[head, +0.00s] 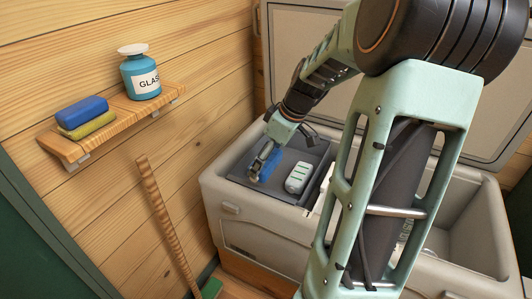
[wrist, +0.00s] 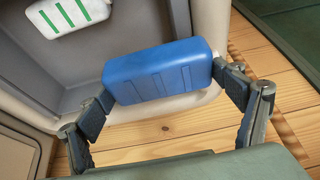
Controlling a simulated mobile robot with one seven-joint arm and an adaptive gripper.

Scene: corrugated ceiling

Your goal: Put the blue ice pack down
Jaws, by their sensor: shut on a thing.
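The blue ice pack (wrist: 157,68) is a block with grooves on its face, held between the two fingers of my gripper (wrist: 162,88). In the head view my gripper (head: 263,160) is shut on the blue ice pack (head: 271,165), over the grey tray (head: 247,180) at the left end of the open cooler (head: 262,226). In the wrist view the pack overlaps the cooler's rim in the picture. I cannot tell whether its underside touches anything.
A white pack with green stripes (head: 298,177) lies in the tray, right of my gripper. A wall shelf (head: 72,150) holds a blue block (head: 82,112) on a yellow one (head: 88,126), and a blue bottle (head: 140,76). A wooden handle (head: 167,225) leans on the wall.

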